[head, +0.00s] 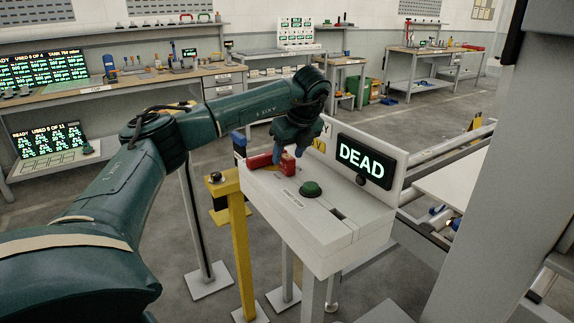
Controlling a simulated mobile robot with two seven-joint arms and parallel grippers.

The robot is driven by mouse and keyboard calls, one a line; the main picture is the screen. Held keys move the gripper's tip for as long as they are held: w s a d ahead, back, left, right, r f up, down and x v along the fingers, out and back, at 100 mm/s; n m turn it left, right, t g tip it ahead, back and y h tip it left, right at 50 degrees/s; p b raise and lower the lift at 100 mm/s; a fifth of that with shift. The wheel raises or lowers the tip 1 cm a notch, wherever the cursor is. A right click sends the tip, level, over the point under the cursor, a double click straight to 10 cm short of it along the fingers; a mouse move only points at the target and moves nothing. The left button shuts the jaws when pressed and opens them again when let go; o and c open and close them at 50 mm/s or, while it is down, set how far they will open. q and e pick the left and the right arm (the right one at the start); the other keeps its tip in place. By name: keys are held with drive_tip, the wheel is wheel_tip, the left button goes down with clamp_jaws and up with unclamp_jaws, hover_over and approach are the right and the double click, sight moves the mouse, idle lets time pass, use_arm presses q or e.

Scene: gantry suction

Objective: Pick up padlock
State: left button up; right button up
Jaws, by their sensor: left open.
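A small red object (260,161), which may be the padlock, lies at the back left of the white console top (300,222). Its shape is partly hidden by my gripper, so I cannot tell its shackle from its body. My left gripper (287,156) points down over the red object from above, open, with its fingertips close to it. I cannot tell whether they touch it. My right gripper is out of view.
The console has a green button (312,188), a slot and a lit display reading DEAD (364,162) behind. A yellow post (240,240) stands at its left. Workbenches (120,85) line the back. Rails and a white panel (460,185) lie to the right.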

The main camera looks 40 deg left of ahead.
use_arm(q)
drive_tip(key=shift+x, duration=1.2)
clamp_jaws()
